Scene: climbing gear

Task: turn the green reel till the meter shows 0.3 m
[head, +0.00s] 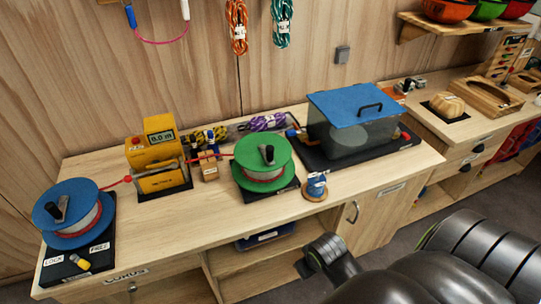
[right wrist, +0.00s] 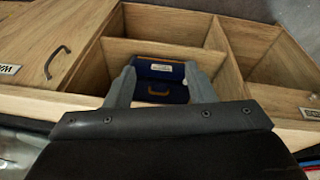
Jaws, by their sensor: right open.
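The green reel (head: 249,158) stands on a dark base in the middle of the bench, with a dark crank handle on its top. The yellow meter (head: 146,156) stands to its left, and its small display (head: 160,137) appears to read 0.0 m. A red cord runs from the green reel through the meter to the blue reel (head: 54,199) at the left. My right gripper (right wrist: 160,82) is open and empty in the right wrist view, in front of the open shelves below a worktop and apart from the reel. My left gripper is not in view.
A clear box with a blue lid (head: 345,98) stands right of the green reel, and a small blue spool (head: 316,184) sits near the front edge. A small lever (head: 78,262) lies between LOCK and FREE labels. A blue case (right wrist: 158,92) sits in the shelf.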

